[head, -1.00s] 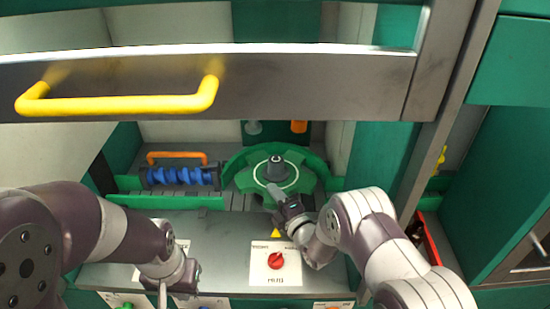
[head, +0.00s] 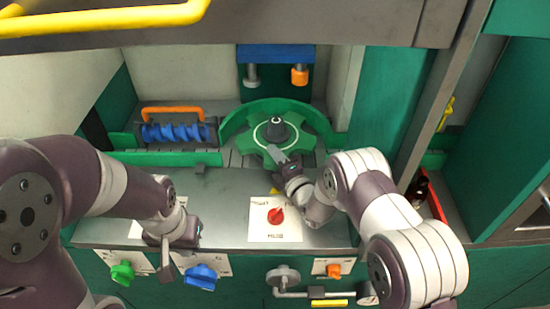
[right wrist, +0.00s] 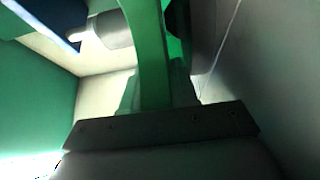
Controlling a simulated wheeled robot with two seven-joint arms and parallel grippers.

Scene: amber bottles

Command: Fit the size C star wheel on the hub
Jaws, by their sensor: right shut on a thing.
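The green star wheel (head: 302,139) lies roughly level around the dark hub (head: 275,130), whose top shows at its middle with a pale ring around it. I cannot tell whether the wheel is fully seated, and no size letter is readable. My right gripper (head: 277,154) is at the wheel's near edge, shut on it. In the right wrist view a green strip of the wheel (right wrist: 150,60) runs up from the gripper. My left gripper (head: 168,262) hangs empty over the front panel, far from the wheel; its jaw gap is not clear.
A curved green guide (head: 236,122) stands behind the wheel. A blue screw (head: 178,132) with an orange handle (head: 172,110) lies to the left. A raised guard with a yellow handle (head: 100,20) crosses above. A red crate (head: 434,202) stands right.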

